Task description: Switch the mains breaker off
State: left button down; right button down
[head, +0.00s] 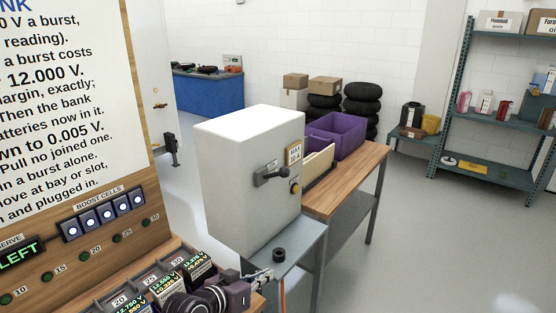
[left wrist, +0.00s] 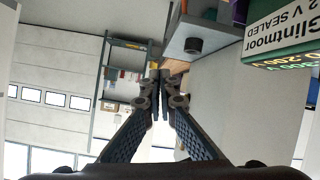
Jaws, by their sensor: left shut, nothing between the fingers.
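The mains breaker appears to be the grey box (head: 225,175) on a grey stand in the head view. A black lever (head: 270,177) lies roughly sideways across its right-hand face, beside a small label (head: 294,154) and a yellow button (head: 295,187). The label is too small to read. My left gripper (head: 268,276) is shut and empty, low in front of the box, below the lever and apart from it. Its closed fingertips also show in the left wrist view (left wrist: 160,78). The lever cannot be made out there. My right gripper is not in view.
A black knob (head: 279,254) stands on the stand's plate near my left gripper; the left wrist view shows it too (left wrist: 193,45). Batteries (head: 195,268) sit on the bench at left. A wooden table (head: 345,180) holds a purple crate (head: 337,133).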

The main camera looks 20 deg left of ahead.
pick_arm(q)
jog(key=w+a+r+t, duration=0.1)
jog(key=w+r+t, duration=0.1)
jog(key=r, duration=0.7)
jog(key=w+a+r+n+t+h+p, duration=0.1)
jog(key=w+a+r+t, duration=0.1)
jog(key=r, duration=0.7)
jog(key=w+a+r+t, duration=0.2)
jog(key=w+r, duration=0.2)
jog(key=r, duration=0.5)
jog(key=shift+a+t+h, duration=0.25)
jog(key=shift+t+h, duration=0.05)
jog(key=shift+w, duration=0.1)
jog(key=r+p, duration=0.1)
jog(key=p, duration=0.3)
send_over(277, 175)
jog(key=f, duration=0.1)
jog(key=s+f, duration=0.1)
jog(key=f, duration=0.1)
jog(key=shift+s+d+f, duration=0.25)
jog(key=shift+s+d, duration=0.1)
jog(key=shift+d, duration=0.05)
